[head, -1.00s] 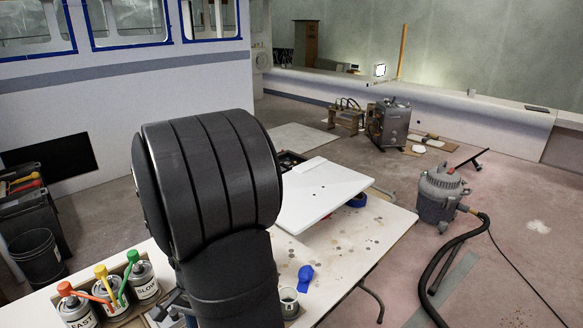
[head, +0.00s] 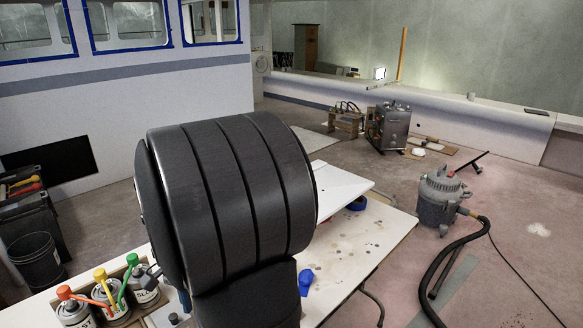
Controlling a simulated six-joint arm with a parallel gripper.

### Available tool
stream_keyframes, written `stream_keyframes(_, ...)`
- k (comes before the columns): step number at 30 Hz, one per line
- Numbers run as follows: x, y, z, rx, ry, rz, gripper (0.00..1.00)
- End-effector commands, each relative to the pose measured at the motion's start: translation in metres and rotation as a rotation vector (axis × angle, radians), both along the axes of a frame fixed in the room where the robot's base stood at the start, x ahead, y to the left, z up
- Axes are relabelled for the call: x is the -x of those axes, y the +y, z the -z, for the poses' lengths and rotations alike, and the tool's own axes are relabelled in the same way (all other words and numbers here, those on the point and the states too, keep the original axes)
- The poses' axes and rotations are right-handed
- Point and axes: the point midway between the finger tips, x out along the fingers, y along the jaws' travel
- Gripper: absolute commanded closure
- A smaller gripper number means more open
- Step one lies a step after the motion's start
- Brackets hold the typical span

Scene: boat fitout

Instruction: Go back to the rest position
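My own dark arm link fills the middle of the head view and rises over the worktable (head: 372,240). My gripper cannot be made out; the arm hides the area behind and below it. Several metal dispensers with red, yellow and green spouts stand at the table's left end, among them the red-spouted one (head: 73,312) and the green-spouted one (head: 144,290). A white panel (head: 338,187) lies on the table, partly hidden behind my arm. A blue object (head: 306,281) lies just right of my arm.
A grey shop vacuum (head: 438,200) with a black hose stands on the floor to the right. A black bucket (head: 38,262) and a tool cart stand at left. The table's right part is mostly clear.

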Motion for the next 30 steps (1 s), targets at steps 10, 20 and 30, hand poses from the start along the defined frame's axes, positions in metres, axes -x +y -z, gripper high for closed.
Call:
stream_keyframes(10,-0.014,0.004,-0.07,-0.002,-0.004,0.001,0.62)
stream_keyframes(20,-0.008,0.002,-0.045,0.002,0.004,0.0,0.62)
stream_keyframes(30,0.005,-0.002,0.023,0.003,0.004,-0.001,0.62)
